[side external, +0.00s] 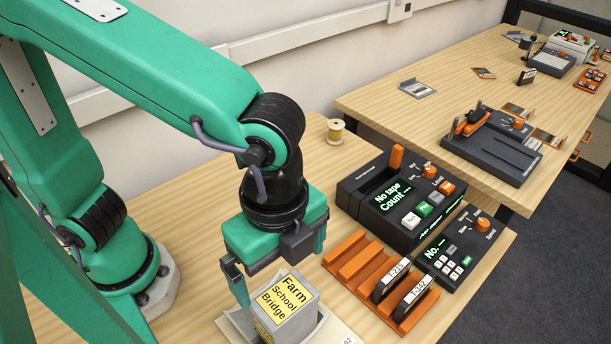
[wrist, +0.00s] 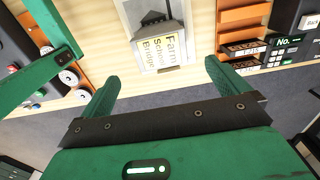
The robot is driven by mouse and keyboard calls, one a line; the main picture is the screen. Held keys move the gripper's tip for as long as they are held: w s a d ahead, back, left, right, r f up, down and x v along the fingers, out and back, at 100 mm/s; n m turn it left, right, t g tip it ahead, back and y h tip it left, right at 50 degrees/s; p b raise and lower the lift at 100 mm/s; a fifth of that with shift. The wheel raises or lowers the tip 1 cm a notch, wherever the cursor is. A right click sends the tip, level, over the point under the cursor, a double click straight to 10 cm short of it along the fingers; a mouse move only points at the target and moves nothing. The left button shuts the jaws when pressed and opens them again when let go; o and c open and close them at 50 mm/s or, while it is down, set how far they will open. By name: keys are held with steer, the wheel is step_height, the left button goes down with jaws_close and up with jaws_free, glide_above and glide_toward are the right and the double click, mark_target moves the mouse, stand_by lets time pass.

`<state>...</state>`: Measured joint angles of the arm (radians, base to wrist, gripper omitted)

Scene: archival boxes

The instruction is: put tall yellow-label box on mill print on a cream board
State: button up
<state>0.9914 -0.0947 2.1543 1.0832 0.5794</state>
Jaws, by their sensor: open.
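The grey box with a yellow label reading "Farm School Bridge" (side external: 284,308) is upright at the bottom of the side view. It appears to stand on a cream board (side external: 231,326), whose picture is mostly hidden by the box. In the wrist view the box (wrist: 168,46) covers the near part of the board (wrist: 125,12), and a grey strip of print shows beyond it. My gripper (side external: 281,262) is open and empty. Its fingers are just above the box, one to each side; in the wrist view the box lies beyond and between the fingertips (wrist: 158,75).
An orange slotted rack (side external: 350,262) holding two black labelled pieces stands right of the box. Beyond it are a dark "No tape" device (side external: 385,198) and a keypad unit (side external: 462,248). A spool (side external: 335,131) stands behind. Bare wood lies left of the board.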

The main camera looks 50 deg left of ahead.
steer(key=shift+r, duration=0.35)
steer(key=shift+a, duration=0.1)
stand_by(0.3)
steer(key=w+a+r+n+t, duration=0.1)
steer(key=a+n+t, duration=0.1)
steer(key=a+n, duration=0.4)
steer(key=w+a+r+n+t, duration=0.1)
steer(key=w+a+r+n, duration=0.1)
steer(key=a+n, duration=0.4)
steer(key=w+a+r+n+t, duration=0.1)
steer(key=a+n, duration=0.5)
steer(key=a, duration=0.8)
steer(key=shift+w+r+t, duration=0.3)
steer(key=shift+w+t, duration=0.4)
steer(key=shift+t, duration=0.1)
